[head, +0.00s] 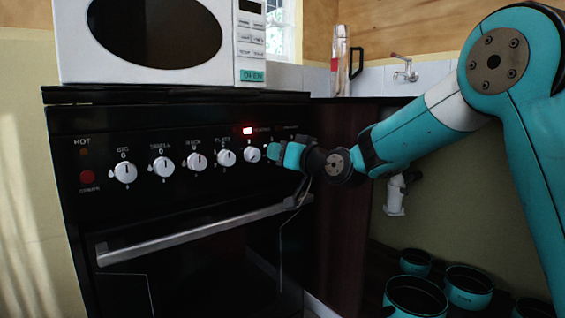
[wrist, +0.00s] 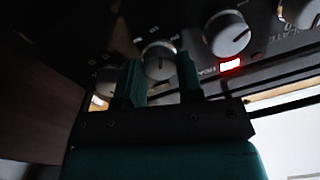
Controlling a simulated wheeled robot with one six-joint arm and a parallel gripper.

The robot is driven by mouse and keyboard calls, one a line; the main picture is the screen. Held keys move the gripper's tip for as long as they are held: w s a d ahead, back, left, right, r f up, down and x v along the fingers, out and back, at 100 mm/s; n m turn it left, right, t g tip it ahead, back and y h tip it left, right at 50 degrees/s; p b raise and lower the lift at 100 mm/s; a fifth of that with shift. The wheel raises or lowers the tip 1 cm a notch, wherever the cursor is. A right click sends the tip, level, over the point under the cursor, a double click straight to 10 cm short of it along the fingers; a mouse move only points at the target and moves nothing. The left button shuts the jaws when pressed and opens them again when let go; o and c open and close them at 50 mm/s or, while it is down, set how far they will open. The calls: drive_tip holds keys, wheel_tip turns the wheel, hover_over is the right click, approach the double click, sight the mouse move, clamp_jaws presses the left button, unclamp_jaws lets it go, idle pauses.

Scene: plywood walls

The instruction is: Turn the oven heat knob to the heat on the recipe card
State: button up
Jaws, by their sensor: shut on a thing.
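The black oven's control panel (head: 105,150) carries a row of round white knobs. My gripper (head: 275,151) is at the right part of this row, its teal fingers against the panel. In the wrist view my gripper (wrist: 160,82) has one finger on each side of a white knob (wrist: 160,60) and is shut on it. A short dark mark shows on that knob's face. In the head view my fingers hide it. I cannot read its label or scale, so I cannot tell its setting. No recipe card is in view.
Other white knobs stand close by, one (head: 252,153) just left of my fingers. A red light (head: 248,130) glows above it. The oven door handle (head: 200,231) sticks out below. A white microwave (head: 160,40) stands on top.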

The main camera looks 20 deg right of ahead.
drive_tip(key=shift+f+n+b, duration=0.15)
drive_tip(key=shift+n+b, duration=0.2)
drive_tip(key=shift+n, duration=0.25)
drive_tip(key=o, duration=0.9)
drive_tip(key=p+v, duration=0.1)
drive_tip(key=v, duration=1.6)
drive_tip(key=shift+s+d, duration=0.15)
